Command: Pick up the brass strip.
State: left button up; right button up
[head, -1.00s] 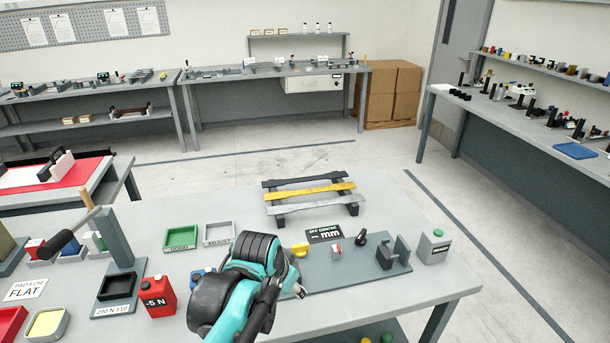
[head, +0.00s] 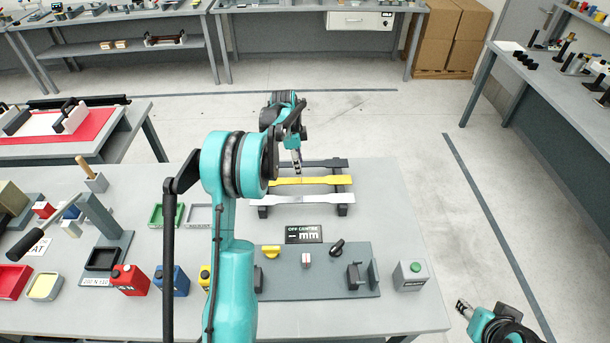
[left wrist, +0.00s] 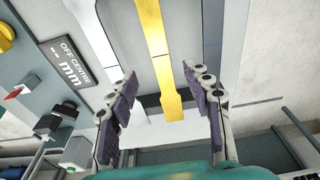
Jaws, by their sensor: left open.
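The brass strip (head: 338,180) is a flat yellow bar with wider ends. It lies across a dark rack between a dark strip (head: 335,163) and a silver strip (head: 325,199). My left gripper (head: 298,168) reaches over the rack, pointing down at the brass strip near its middle. In the left wrist view the fingers (left wrist: 160,75) are apart and empty, with the brass strip (left wrist: 154,35) running between them, apparently below the tips. The silver strip (left wrist: 95,40) is to its left. My right gripper (head: 464,310) is at the lower right, off the table; its jaw opening is unclear.
An "OFF CENTRE mm" sign (head: 304,234) and a grey plate with knobs (head: 325,285) lie in front of the rack. A button box (head: 410,275) stands right of the plate. Green (head: 165,215) and grey trays lie left of the rack. Table right of the rack is clear.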

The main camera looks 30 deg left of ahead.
aim_at(302, 180)
pick_arm(q)
jog(key=f, duration=0.4)
jog(key=f+b, duration=0.1)
jog(key=f, duration=0.1)
jog(key=shift+w+d+f, duration=0.15)
jog(key=shift+w+d, duration=0.1)
grip_shut()
